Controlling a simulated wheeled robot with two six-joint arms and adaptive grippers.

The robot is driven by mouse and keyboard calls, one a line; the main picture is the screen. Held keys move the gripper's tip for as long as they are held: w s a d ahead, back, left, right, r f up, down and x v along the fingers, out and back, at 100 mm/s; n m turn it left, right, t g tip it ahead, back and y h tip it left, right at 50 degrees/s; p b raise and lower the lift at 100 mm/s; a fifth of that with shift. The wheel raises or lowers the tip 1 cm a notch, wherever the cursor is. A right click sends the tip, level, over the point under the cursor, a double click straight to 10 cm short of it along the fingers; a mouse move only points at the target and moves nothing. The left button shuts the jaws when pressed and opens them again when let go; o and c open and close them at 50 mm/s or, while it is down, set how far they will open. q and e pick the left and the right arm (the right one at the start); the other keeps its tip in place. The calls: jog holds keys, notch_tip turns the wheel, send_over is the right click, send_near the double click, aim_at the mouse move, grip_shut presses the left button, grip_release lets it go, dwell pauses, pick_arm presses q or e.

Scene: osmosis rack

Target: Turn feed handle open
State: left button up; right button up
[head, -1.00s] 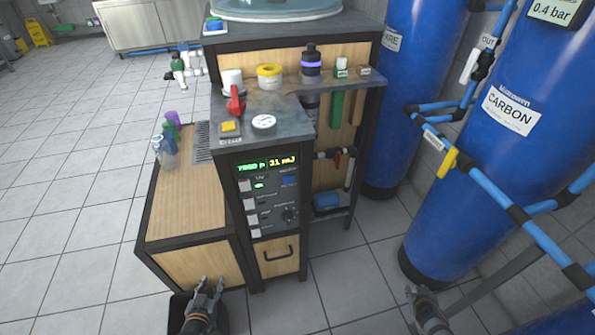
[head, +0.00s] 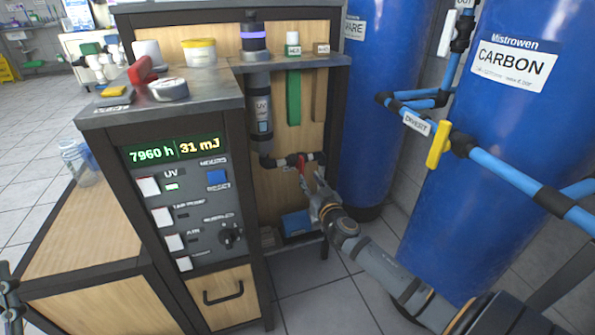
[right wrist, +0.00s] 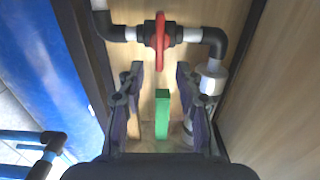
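A red valve handle (head: 302,165) sits on a dark valve in a short pipe run under the shelf, left of the blue tanks. In the right wrist view the red handle (right wrist: 160,43) stands upright, across the horizontal pipe. My right gripper (head: 317,180) is just in front of and beside it. In the right wrist view my right gripper (right wrist: 159,75) is open and empty, its two fingers spread on either side of the handle's line, with the handle beyond the tips. My left gripper (head: 8,288) is cut off at the left edge, and its finger gap is unclear.
A UV cylinder (head: 260,112) and a green strip (head: 293,97) hang near the pipe. The control cabinet (head: 252,285) stands left. The blue carbon tank (head: 455,190) with blue piping and a yellow handle (head: 438,145) stands right. A blue box (head: 296,222) lies below.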

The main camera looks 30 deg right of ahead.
aim_at(303, 168)
jog(key=x, duration=0.6)
jog(key=shift+w, duration=0.15)
pick_arm(q)
jog(key=w+f, duration=0.1)
jog(key=f+g, duration=0.1)
jog(key=shift+w+f+y, duration=0.3)
jog(key=shift+w+f, duration=0.05)
jog(key=shift+w, duration=0.05)
pick_arm(e)
jog(key=shift+w+d, duration=0.1)
jog(key=shift+w, duration=0.3)
grip_shut()
